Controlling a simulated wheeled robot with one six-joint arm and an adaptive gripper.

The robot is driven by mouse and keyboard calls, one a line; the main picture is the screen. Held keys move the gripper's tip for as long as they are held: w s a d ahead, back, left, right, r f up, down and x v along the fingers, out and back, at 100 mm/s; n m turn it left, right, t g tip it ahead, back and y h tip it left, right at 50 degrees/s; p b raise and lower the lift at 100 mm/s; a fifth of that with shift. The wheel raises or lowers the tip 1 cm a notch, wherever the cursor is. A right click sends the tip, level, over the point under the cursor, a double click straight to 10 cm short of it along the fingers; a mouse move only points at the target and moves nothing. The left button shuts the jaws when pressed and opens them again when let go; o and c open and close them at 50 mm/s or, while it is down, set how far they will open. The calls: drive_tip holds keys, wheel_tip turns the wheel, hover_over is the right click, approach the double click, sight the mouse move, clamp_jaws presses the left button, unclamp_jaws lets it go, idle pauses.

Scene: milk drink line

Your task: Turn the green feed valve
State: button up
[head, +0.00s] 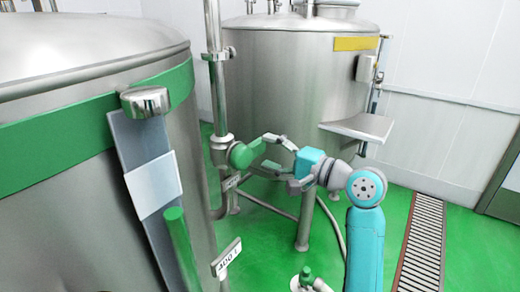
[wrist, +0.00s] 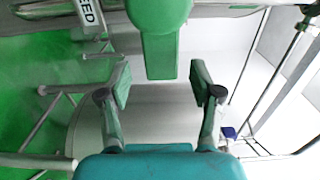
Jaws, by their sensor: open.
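The green feed valve (head: 240,155) sits on the steel vertical pipe between the two tanks. In the wrist view its green handle (wrist: 161,45) hangs down from the top centre, and a tag reading "FEED" (wrist: 88,16) is beside it at upper left. My gripper (head: 263,152) is open, with one finger above and one below near the valve. In the wrist view my gripper (wrist: 161,82) has its fingertips spread to either side of the handle's lower end, with gaps on both sides. Whether the handle's end reaches in depth between the pads is hard to tell.
A large steel tank with a green band (head: 55,140) fills the left. Another steel tank (head: 290,75) stands behind the pipe, with a small metal shelf (head: 360,127) at its right. A green-topped floor fitting (head: 306,275) is low in front. Green floor lies open before the drain grate (head: 422,245).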

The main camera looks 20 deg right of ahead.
drive_tip(key=v, duration=0.8)
wheel_tip(320, 180, down, 15)
drive_tip(key=s+a+m+t+h, duration=0.2)
drive_tip(key=h, duration=0.2)
drive_tip(key=s+a+f+h, duration=0.2)
drive_tip(key=s+f+h, duration=0.3)
drive_tip(key=s+f, duration=0.75)
drive_tip(key=s+a+f+n+g+h, duration=0.15)
drive_tip(key=s+f+n, duration=0.45)
drive_tip(key=s, duration=0.8)
drive_tip(key=s+a+r+n, duration=0.1)
drive_tip(key=s+n, duration=0.6)
drive_tip(key=s, duration=0.8)
drive_tip(key=shift+s+a+r, duration=0.25)
drive_tip(key=shift+a+r, duration=0.1)
drive_tip(key=shift+r, duration=0.3)
